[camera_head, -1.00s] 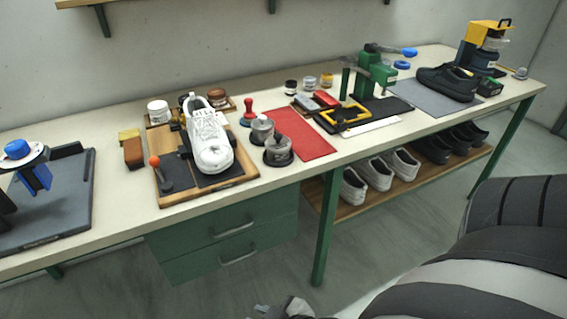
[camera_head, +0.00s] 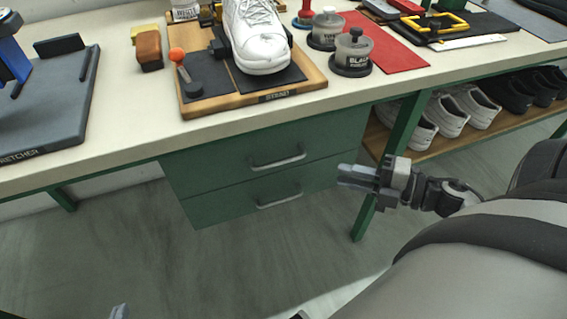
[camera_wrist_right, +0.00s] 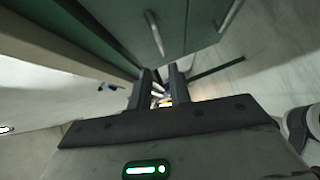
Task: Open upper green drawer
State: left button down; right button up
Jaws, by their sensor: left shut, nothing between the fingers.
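The upper green drawer (camera_head: 218,165) is shut under the bench top, with a grey bar handle (camera_head: 278,160) on its front. The lower green drawer (camera_head: 225,206) below it is also shut. My right gripper (camera_head: 345,176) is right of the drawer handles in the head view, fingers pointing left, apart from both handles. In the right wrist view its two fingers (camera_wrist_right: 164,85) stand apart with nothing between them, and the upper drawer handle (camera_wrist_right: 155,34) shows beyond them. Only a tip of my left gripper (camera_head: 119,312) shows at the bottom edge, shut and empty, far from the drawers.
The bench top (camera_head: 120,135) overhangs the drawers and carries a white shoe (camera_head: 258,45) on a wooden board (camera_head: 255,99). A green bench leg (camera_head: 400,130) and a lower shelf (camera_head: 425,150) with shoes stand right of the drawers. The floor before the drawers is clear.

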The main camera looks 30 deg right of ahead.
aim_at(288, 161)
jog(key=x, duration=1.4)
jog(key=shift+w+a, duration=0.2)
jog(key=shift+w, duration=0.1)
grip_shut()
